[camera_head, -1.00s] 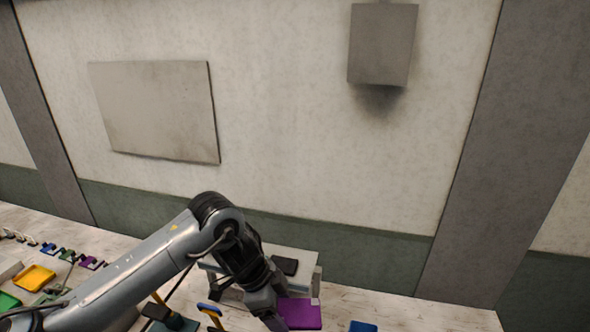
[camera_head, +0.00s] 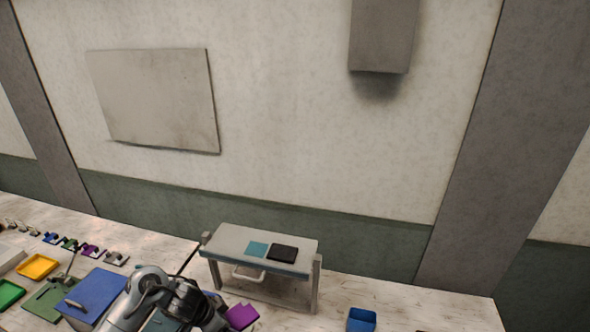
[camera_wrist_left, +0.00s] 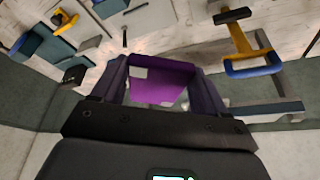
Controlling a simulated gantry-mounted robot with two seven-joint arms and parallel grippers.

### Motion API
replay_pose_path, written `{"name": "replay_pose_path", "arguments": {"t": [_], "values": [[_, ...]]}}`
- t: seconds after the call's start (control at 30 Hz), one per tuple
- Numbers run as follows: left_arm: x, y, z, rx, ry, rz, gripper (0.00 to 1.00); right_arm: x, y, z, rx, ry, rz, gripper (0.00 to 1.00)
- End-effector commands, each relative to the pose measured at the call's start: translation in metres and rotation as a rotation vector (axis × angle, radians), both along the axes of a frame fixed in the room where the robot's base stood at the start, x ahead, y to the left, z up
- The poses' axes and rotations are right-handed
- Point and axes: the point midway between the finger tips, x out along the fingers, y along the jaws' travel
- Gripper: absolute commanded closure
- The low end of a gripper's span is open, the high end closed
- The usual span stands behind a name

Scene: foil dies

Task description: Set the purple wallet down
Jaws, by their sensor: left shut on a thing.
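The purple wallet (camera_head: 242,316) shows at the bottom of the head view, partly hidden behind my left arm. In the left wrist view the purple wallet (camera_wrist_left: 162,84) sits between the two fingers of my left gripper (camera_wrist_left: 160,68), which is shut on it. A pale patch shows at one corner of the wallet. Whether the wallet touches the table below it I cannot tell. My right gripper is not in view.
A grey stand (camera_head: 228,240) bearing a teal square (camera_head: 257,249) and a black pad (camera_head: 283,254) is behind the wallet. A blue tray (camera_head: 361,319) lies to the right. Blue board (camera_head: 95,292), yellow tray (camera_head: 38,266) and green tray (camera_head: 8,294) lie left. Table right of the blue tray looks mostly clear.

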Motion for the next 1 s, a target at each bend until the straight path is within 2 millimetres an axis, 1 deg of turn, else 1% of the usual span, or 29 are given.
{"name": "replay_pose_path", "arguments": {"t": [0.03, 0.27, 0.3, 0.37, 0.47, 0.5, 0.57, 0.6, 0.67, 0.7, 0.73, 0.8, 0.83, 0.9, 1.0], "values": [[0.001, -0.002, -0.01, -0.007, 0.006, 0.012, 0.63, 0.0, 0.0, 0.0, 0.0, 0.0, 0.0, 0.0], [0.007, 0.001, -0.033, -0.007, 0.006, 0.045, 0.63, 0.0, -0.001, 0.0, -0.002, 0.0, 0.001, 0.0], [0.008, 0.007, -0.048, -0.001, 0.009, 0.066, 0.63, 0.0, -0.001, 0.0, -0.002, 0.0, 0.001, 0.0], [0.012, 0.014, -0.068, 0.001, 0.01, 0.101, 0.63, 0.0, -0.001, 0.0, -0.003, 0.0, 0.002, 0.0], [0.015, 0.033, -0.104, 0.001, 0.011, 0.168, 0.63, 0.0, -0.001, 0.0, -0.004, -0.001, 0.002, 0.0], [0.015, 0.044, -0.12, 0.002, 0.011, 0.201, 0.63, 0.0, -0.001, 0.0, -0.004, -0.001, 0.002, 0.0], [0.013, 0.065, -0.145, 0.002, 0.012, 0.26, 0.63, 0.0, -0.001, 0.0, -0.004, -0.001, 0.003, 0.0], [0.01, 0.081, -0.16, 0.003, 0.011, 0.301, 0.63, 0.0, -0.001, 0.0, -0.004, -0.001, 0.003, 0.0], [0.003, 0.109, -0.179, 0.004, 0.009, 0.372, 0.63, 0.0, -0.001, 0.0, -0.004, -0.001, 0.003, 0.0], [-0.004, 0.128, -0.19, 0.004, 0.007, 0.419, 0.63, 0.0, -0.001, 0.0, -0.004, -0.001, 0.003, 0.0], [-0.01, 0.142, -0.196, 0.004, 0.006, 0.456, 0.63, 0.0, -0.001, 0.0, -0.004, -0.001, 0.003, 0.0], [-0.027, 0.175, -0.205, 0.006, 0.002, 0.541, 0.63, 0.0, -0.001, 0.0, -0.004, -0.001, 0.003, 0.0], [-0.034, 0.186, -0.206, 0.005, 0.001, 0.573, 0.63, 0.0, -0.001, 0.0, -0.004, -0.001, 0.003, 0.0], [-0.049, 0.207, -0.206, 0.005, -0.001, 0.641, 0.63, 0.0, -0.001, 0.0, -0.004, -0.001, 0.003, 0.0], [-0.066, 0.226, -0.203, 0.001, -0.002, 0.716, 0.63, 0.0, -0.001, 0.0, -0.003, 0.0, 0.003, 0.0]]}}
